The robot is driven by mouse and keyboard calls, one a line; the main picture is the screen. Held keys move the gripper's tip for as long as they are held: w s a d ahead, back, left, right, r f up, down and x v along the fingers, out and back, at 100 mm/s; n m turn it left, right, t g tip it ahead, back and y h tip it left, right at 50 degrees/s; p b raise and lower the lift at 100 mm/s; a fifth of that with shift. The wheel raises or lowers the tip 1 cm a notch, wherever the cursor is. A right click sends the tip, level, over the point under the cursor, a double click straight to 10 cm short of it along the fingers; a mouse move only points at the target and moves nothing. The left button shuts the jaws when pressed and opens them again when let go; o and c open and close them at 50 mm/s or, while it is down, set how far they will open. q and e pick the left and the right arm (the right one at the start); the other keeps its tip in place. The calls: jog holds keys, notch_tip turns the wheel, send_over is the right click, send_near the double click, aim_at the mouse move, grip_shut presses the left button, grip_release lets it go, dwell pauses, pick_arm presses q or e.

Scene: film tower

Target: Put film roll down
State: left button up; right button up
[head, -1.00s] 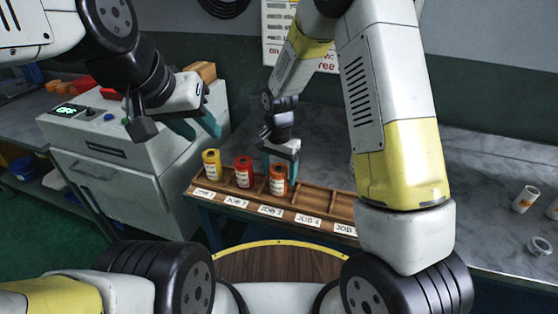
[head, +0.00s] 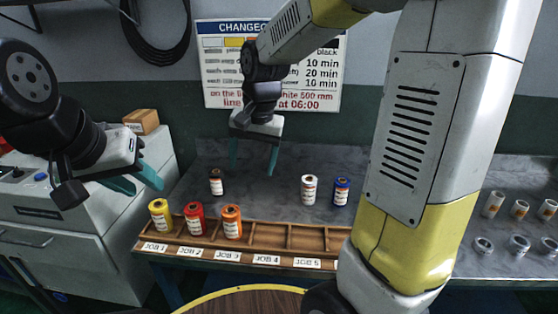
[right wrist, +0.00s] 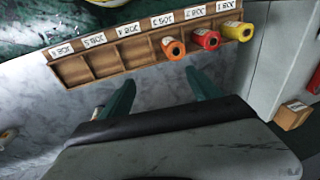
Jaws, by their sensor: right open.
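The orange film roll (head: 231,221) stands upright in the JOB 3 compartment of the wooden rack (head: 288,250). The red roll (head: 195,219) stands at JOB 2 and the yellow roll (head: 160,215) at JOB 1. My right gripper (head: 252,169) is open and empty, above and behind the rack, apart from the orange roll. In the right wrist view its spread fingers (right wrist: 160,90) have nothing between them, and the orange roll (right wrist: 173,48) is beyond them. My left gripper (head: 137,182) is open and empty, left of the rack.
Black (head: 216,183), white (head: 309,190) and blue (head: 341,192) rolls stand on the grey table behind the rack. Several small rolls and rings lie at the right. A grey cabinet (head: 75,265) is at the left. The rack's compartments right of JOB 3 look empty where visible.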

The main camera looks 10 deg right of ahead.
jog(key=s+d+r+n+t, duration=0.2)
jog(key=s+d+r, duration=0.1)
jog(key=s, duration=0.4)
jog(key=s+d+r+n+t, duration=0.2)
jog(key=s+d+r, duration=0.2)
jog(key=s, duration=0.3)
jog(key=shift+s+d+y, duration=0.15)
jog(key=shift+d+y, duration=0.1)
jog(key=shift+y, duration=0.15)
